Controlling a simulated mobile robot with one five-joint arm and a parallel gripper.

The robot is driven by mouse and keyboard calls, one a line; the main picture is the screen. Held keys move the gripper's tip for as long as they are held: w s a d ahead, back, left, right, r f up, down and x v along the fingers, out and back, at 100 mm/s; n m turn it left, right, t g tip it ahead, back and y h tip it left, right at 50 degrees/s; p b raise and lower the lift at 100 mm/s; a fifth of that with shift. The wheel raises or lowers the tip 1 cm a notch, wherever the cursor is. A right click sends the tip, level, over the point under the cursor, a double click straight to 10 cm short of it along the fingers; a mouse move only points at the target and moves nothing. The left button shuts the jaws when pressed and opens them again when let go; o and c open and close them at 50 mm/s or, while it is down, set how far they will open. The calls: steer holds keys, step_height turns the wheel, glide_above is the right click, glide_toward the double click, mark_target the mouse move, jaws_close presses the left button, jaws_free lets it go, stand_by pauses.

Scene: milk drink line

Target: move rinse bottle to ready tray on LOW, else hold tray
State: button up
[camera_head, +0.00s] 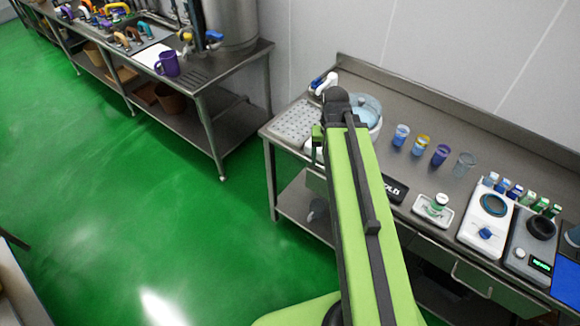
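My gripper (318,138) is at the far end of my green arm, over the left part of the right-hand steel counter. My own arm hides most of it, so its opening and any held thing cannot be made out. A small white bottle with a green band (438,203) stands upright on a small white tray (446,217). A black sign (395,188), partly behind my arm, shows letters ending in "OLD". A white object with a blue part (326,82) is behind my gripper; I cannot tell which is the rinse bottle. A green-lit display (541,265) is too small to read.
Several cups, including a purple one (440,155), stand along the counter's back. A white device (487,216) and small coloured cartons stand at right. A perforated drain board (297,122) is at left. A purple jug (168,63) is on another bench. Green floor is clear.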

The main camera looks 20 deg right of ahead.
steer(key=a+n, duration=0.3)
steer(key=a, duration=1.1)
steer(key=shift+w+a+n, duration=0.25)
steer(key=shift+a+n, duration=0.05)
steer(key=shift+n, duration=0.1)
step_height(320, 180, down, 6)
steer(key=b, duration=0.5)
steer(key=shift+s+r+b, duration=0.1)
steer(key=shift+b, duration=0.3)
